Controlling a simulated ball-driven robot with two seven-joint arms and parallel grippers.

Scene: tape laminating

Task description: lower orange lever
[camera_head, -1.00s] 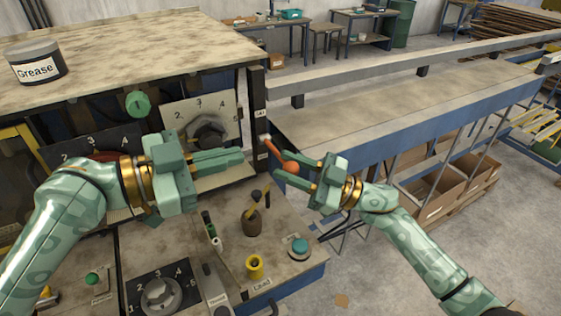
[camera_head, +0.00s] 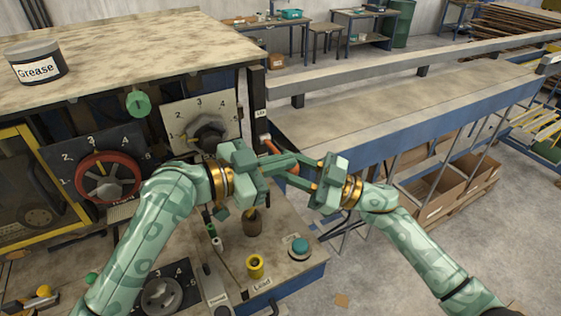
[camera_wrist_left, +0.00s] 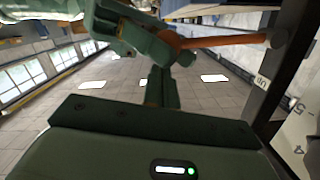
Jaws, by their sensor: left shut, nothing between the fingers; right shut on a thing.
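The orange lever (camera_head: 269,146) is on the post at the right side of the machine. Its orange arm also shows in the left wrist view (camera_wrist_left: 225,41), running from a pivot at the right to my right gripper. My right gripper (camera_head: 297,174) is shut on the lever's knob end, which is partly hidden. My left gripper (camera_head: 299,160) is shut and empty. Its fingers point right and overlap the lever and right gripper in the head view; I cannot tell whether they touch.
A red dial (camera_head: 108,178) and a dark dial (camera_head: 211,135) are on the machine front. Below are a yellow cup (camera_head: 255,266), a teal button (camera_head: 299,248) and a brown holder (camera_head: 253,222). A grey rail table (camera_head: 400,104) extends right. A grease tin (camera_head: 36,62) stands on top.

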